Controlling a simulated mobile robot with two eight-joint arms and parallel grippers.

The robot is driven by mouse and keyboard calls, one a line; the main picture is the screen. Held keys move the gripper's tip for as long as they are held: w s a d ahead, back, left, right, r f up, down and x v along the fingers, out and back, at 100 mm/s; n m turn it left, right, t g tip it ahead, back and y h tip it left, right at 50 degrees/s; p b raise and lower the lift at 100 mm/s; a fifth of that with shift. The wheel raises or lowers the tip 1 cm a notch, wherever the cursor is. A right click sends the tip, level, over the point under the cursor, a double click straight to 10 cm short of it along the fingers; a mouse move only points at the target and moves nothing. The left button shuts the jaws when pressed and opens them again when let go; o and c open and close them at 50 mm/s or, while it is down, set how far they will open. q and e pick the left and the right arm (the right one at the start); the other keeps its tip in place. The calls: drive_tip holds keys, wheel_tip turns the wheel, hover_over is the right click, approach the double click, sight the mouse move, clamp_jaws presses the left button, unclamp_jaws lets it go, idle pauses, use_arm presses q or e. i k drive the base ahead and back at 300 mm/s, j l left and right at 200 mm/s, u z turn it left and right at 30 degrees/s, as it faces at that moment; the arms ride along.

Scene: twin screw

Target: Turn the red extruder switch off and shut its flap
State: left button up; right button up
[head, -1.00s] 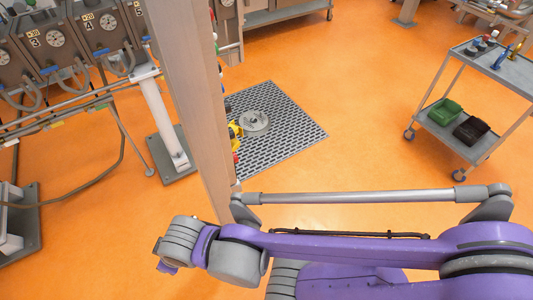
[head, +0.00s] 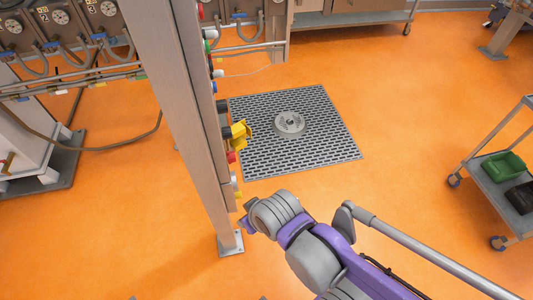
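A tall grey-brown post (head: 185,120) carries a column of switches and buttons on its right-facing side, seen almost edge-on. A yellow flap (head: 240,134) sticks out from that side, so it looks open. A small red part (head: 231,157) shows just below the flap; it may be the red switch, and its position is too small to tell. My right gripper (head: 246,226) is at the end of the purple and grey arm, beside the post and below the flap, apart from the red part. Its fingers are mostly hidden by the wrist. My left gripper is out of view.
A grey floor grate (head: 335,155) with a round metal disc (head: 289,124) lies behind the post. A trolley (head: 513,204) with a green bin (head: 503,166) stands at the right. Machines with hoses line the back left. Orange floor between is clear.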

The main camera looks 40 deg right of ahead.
sight(231, 155)
drive_tip(key=k+l+z, duration=0.2)
drive_tip(key=l, duration=0.3)
drive_tip(key=l+z, duration=0.15)
drive_tip(key=l, duration=0.3)
drive_tip(key=i+l+z, duration=0.2)
drive_tip(key=i+l, duration=0.15)
drive_tip(key=i+l+z, duration=0.15)
drive_tip(key=i+l, duration=0.15)
drive_tip(key=i, duration=0.25)
